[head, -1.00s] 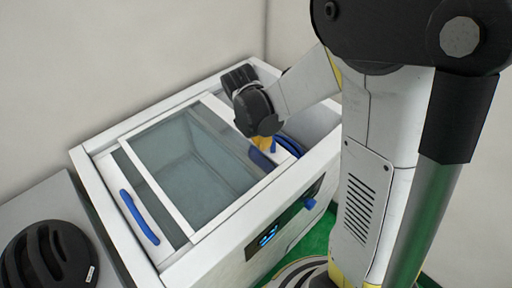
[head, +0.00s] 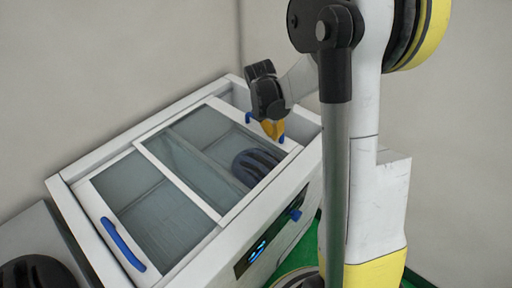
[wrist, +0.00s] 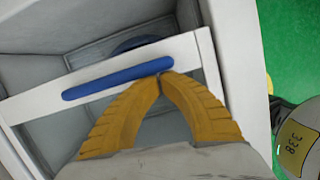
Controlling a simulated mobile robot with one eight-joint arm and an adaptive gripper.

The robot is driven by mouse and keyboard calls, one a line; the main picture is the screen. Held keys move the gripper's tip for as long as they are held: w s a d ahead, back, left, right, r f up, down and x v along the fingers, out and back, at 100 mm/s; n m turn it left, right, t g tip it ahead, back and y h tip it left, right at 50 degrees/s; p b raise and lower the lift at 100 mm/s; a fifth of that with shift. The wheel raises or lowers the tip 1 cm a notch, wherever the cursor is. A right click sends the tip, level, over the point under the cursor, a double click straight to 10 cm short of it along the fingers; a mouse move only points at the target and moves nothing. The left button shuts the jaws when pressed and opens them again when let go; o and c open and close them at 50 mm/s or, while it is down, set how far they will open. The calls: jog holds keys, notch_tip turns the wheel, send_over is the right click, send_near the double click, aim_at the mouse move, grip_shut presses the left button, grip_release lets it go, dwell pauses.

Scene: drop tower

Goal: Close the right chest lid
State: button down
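A white chest has two sliding glass lids in white frames. The right lid (head: 222,128) covers most of the right half, with a gap (head: 300,126) between its right edge and the chest's right end wall. Its blue handle is partly hidden by my gripper (head: 272,132) in the head view. In the wrist view the blue handle (wrist: 115,80) lies along the white lid bar, and my fingertips (wrist: 163,76) meet at the handle's near edge, seemingly touching it. The fingers look shut with nothing between them. The left lid has its own blue handle (head: 122,245).
A dark round object (head: 255,165) lies inside the chest under the right lid's glass. A black object (head: 28,274) sits on a grey unit to the left. The front panel has a lit display (head: 258,250) and blue knob (head: 295,214). Walls stand behind; the floor is green.

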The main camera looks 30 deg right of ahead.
jog(key=w+d, duration=0.4)
jog(key=d, duration=0.7)
jog(key=shift+w+d+p, duration=0.15)
jog(key=shift+d+p, duration=0.15)
jog(key=shift+d, duration=0.05)
